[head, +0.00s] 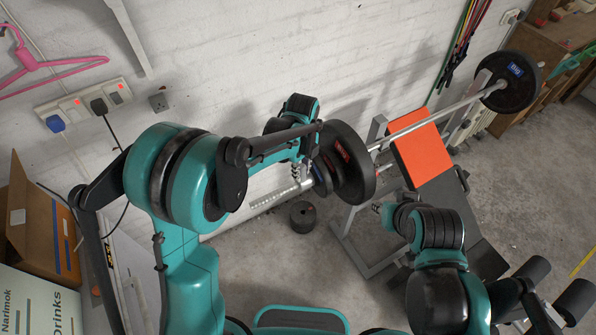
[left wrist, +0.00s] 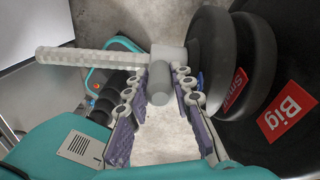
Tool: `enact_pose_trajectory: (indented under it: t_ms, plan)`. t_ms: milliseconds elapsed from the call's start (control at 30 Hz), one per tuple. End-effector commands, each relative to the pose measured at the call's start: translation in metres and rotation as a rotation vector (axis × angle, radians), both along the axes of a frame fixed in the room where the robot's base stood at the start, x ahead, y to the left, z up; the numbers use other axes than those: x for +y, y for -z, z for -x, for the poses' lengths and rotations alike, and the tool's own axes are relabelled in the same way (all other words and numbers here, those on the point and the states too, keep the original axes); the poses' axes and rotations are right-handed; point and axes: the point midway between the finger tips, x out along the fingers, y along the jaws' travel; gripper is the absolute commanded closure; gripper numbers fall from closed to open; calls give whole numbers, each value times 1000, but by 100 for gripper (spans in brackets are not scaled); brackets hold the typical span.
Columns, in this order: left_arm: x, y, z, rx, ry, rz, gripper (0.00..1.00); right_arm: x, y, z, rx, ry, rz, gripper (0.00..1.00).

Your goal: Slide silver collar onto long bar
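The long bar (head: 419,124) rests across the bench rack. Its bare sleeve (head: 268,201) points toward the lower left and shows in the left wrist view (left wrist: 85,57). The silver collar (left wrist: 166,57) sits around the sleeve, close against the small plate, with its grey knob facing the wrist camera. My left gripper (left wrist: 159,76) has its fingertips on both sides of the collar's knob and appears shut on it. In the head view the left gripper (head: 298,171) is partly hidden by its arm. My right gripper (head: 380,208) is mostly hidden beside the bench, apart from the bar.
Black plates marked "Small" (left wrist: 209,55) and "Big" (left wrist: 297,91) are on the near end of the bar. Another plate (head: 508,85) is at the far end. A black weight (head: 302,216) stands on the floor. The bench (head: 420,148) is right; boxes (head: 45,225) stand left.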

Motion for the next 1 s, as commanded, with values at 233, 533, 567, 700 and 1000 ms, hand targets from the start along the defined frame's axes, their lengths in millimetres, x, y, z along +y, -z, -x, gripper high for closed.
enact_pose_trajectory:
  t_ms: [233, 533, 567, 700, 1000]
  plan:
    - [1, 0, 0, 0, 0, 0, 54, 0, 0, 0, 0, 0, 0, 69]
    - [1, -16, 0, 0, -1, 0, 54, 0, 0, 0, 0, 0, 0, 69]
    - [1, -21, 1, 0, -1, 0, 54, 0, 0, 0, 0, 0, 0, 69]
    - [1, -52, 1, 0, -1, 0, 54, 0, 0, 0, 0, 0, 0, 69]
    - [1, -107, 0, 0, 0, 0, 54, 0, 0, 0, 0, 0, 0, 69]
